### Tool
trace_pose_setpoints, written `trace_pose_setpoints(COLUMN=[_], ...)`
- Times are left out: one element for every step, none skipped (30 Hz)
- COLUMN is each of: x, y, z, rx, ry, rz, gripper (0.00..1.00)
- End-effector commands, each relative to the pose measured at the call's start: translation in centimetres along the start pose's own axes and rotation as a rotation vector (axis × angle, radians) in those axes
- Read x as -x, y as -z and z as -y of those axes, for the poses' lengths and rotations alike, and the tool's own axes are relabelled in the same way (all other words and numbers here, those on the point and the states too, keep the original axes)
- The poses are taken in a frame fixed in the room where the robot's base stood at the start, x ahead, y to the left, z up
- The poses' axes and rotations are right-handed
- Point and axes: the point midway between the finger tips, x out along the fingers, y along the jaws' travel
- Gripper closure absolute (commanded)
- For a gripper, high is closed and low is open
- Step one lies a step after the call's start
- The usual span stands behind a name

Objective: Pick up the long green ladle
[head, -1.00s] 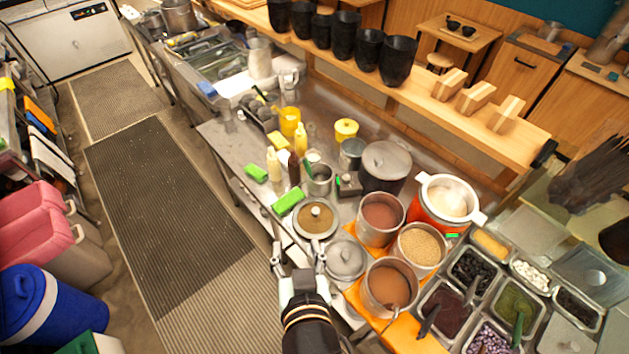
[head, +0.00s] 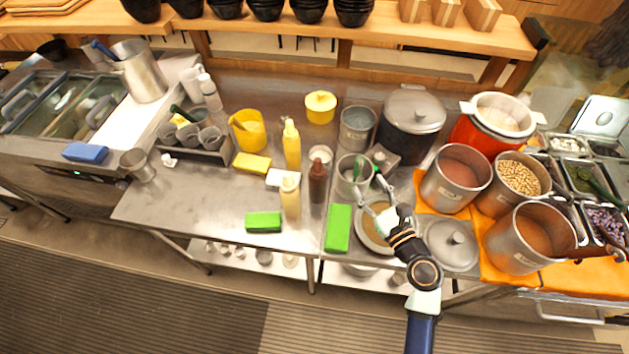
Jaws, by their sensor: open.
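A long green ladle (head: 358,166) stands in a small steel pot (head: 346,187), its green handle leaning up out of it; its bowl is hidden inside. A second dark green handle leans from a tray of beans at the far right, and I cannot tell its full shape. My gripper (head: 373,190) is open and empty, with its fingers spread just below and right of the small pot. It is over the round pan with brown contents (head: 369,234), close to the ladle but seemingly not around it.
A green sponge (head: 338,228) lies left of my gripper. A brown sauce bottle (head: 318,182) and yellow bottles stand further left. The counter's left part (head: 190,205) is mostly clear.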

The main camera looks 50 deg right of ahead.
Motion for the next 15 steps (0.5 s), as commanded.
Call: trace_pose_setpoints(x=[0.1,0.0,-0.2,-0.4,-0.7,-1.3,-1.7,-2.1,-2.5,-2.6,-2.7,-2.8,-3.0,-3.4,-4.1], y=[0.0,-0.1,-0.1,-0.1,-0.1,-0.1,-0.1,-0.1,-0.1,-0.1,-0.1,-0.1,0.0,0.1,0.3], z=[0.2,0.1,0.1,0.1,0.1,0.1,0.1,0.0,0.0,0.0,0.0,0.0,0.0,0.0,-0.1], rx=[-0.007,-0.008,-0.006,-0.005,-0.004,-0.004,-0.004,-0.004,-0.003,-0.003,-0.002,-0.002,-0.001,-0.001,0.0], ry=[0.004,0.004,0.002,0.001,0.001,0.0,-0.001,-0.002,-0.002,-0.001,0.0,0.0,0.0,-0.001,-0.003], rz=[0.001,0.001,0.001,0.001,0.002,0.002,0.002,0.002,0.002,0.001,0.001,0.001,0.001,0.001,0.002], gripper=[0.43,0.43,0.43,0.43,0.43,0.43,0.43,0.43,0.43,0.43,0.43,0.43,0.43,0.43,0.43])
